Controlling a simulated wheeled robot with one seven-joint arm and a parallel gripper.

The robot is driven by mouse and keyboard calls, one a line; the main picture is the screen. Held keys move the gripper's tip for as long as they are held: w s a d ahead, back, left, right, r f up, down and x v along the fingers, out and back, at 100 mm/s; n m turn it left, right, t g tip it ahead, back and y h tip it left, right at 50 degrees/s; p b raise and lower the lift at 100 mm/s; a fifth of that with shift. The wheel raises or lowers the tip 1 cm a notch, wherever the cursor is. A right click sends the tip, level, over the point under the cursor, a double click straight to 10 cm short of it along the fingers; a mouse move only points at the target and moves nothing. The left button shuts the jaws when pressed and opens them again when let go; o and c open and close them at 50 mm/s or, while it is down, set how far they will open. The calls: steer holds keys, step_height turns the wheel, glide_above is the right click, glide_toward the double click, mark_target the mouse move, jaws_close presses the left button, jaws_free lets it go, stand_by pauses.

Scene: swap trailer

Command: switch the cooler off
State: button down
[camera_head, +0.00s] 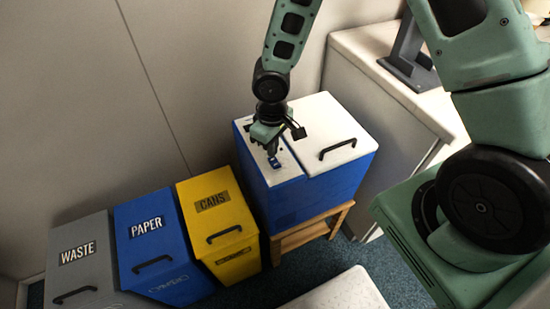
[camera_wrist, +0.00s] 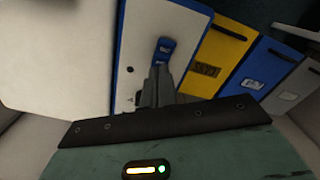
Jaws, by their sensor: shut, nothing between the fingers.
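The cooler (camera_head: 300,202) is a blue box with a white top, standing on a low wooden stand. On the left strip of its top is a small blue switch (camera_head: 274,162), which also shows in the wrist view (camera_wrist: 164,46). My gripper (camera_head: 271,148) points down over this strip. In the wrist view its closed fingers (camera_wrist: 157,72) are empty and their tips are right beside the near end of the switch. I cannot tell whether they touch it. The switch's exact position is too small to read. A small dark round mark (camera_wrist: 130,69) sits on the same panel.
The cooler's white lid (camera_head: 325,128) has a black handle (camera_head: 338,149). To the left stand a yellow cans bin (camera_head: 222,218), a blue paper bin (camera_head: 150,210) and a grey waste bin (camera_head: 80,240). A wall is behind, and a white-topped counter (camera_head: 375,65) is at the right.

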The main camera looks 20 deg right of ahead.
steer(key=shift+r+p, duration=2.05)
steer(key=shift+r, duration=0.6)
steer(key=s+a+r, duration=0.3)
steer(key=s+r, duration=0.7)
steer(key=s+a+r+n, duration=0.1)
steer(key=s+a+r, duration=0.2)
steer(key=s+r, duration=0.7)
steer(key=shift+r+n+y, duration=0.3)
steer(key=shift+r, duration=0.1)
steer(key=shift+a, duration=0.15)
